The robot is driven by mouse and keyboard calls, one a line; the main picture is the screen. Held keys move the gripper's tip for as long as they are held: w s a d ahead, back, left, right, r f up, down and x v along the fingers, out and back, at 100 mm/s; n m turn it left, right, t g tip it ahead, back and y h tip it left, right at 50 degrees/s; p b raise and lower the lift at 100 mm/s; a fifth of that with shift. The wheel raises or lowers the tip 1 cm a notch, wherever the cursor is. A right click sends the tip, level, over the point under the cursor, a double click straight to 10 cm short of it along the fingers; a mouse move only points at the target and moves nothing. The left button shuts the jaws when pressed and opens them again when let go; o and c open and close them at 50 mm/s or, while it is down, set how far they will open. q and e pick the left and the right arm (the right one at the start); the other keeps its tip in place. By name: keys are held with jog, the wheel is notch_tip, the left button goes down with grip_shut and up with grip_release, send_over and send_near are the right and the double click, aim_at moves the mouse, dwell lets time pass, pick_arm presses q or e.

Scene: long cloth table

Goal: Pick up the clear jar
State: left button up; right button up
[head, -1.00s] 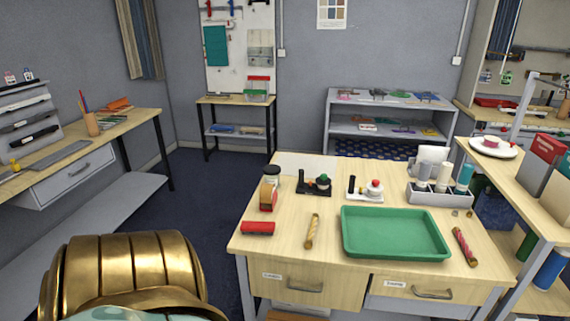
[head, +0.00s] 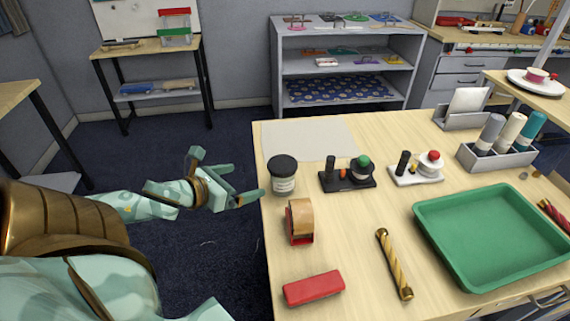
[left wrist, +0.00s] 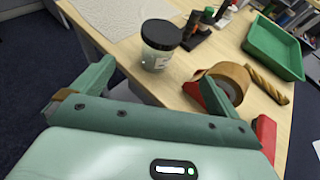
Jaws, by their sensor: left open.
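The clear jar (head: 283,175) has a black lid and a pale label. It stands upright near the table's left edge, behind the tape dispenser. In the left wrist view the jar (left wrist: 160,45) is ahead of the fingers, a little above the middle of the picture. My left gripper (head: 228,182) is open and empty, just left of the table edge and of the jar, not touching it. In the left wrist view its two fingers (left wrist: 152,88) are spread wide with the jar beyond the gap between them. My right gripper is not in view.
A tape dispenser (head: 300,220) stands in front of the jar, and a black stand (head: 347,178) stands to its right. A red block (head: 314,287), a twisted gold stick (head: 394,265) and a green tray (head: 495,238) lie nearer. A pale sheet (head: 310,140) lies behind.

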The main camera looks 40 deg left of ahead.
aim_at(276, 168)
pick_arm(q)
jog(key=b+x, duration=0.2)
jog(key=x, duration=0.1)
jog(key=b+x, duration=0.1)
jog(key=x, duration=0.3)
jog(key=b+x, duration=0.2)
jog(key=x, duration=0.1)
jog(key=shift+w+a+b, duration=0.2)
jog(key=shift+a+b, duration=0.1)
jog(key=b+x, duration=0.2)
jog(key=x, duration=0.1)
jog(key=b+x, duration=0.1)
jog(key=x, duration=0.1)
jog(key=shift+w+d+r+b, duration=0.15)
jog(key=shift+w+r+b, duration=0.1)
jog(key=shift+b, duration=0.15)
jog(key=shift+w, duration=0.15)
jog(key=shift+r, duration=0.15)
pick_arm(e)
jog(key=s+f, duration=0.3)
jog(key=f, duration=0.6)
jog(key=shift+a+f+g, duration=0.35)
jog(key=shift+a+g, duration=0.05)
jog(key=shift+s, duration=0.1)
pick_arm(q)
jog(key=c, duration=1)
jog(key=shift+c, duration=0.4)
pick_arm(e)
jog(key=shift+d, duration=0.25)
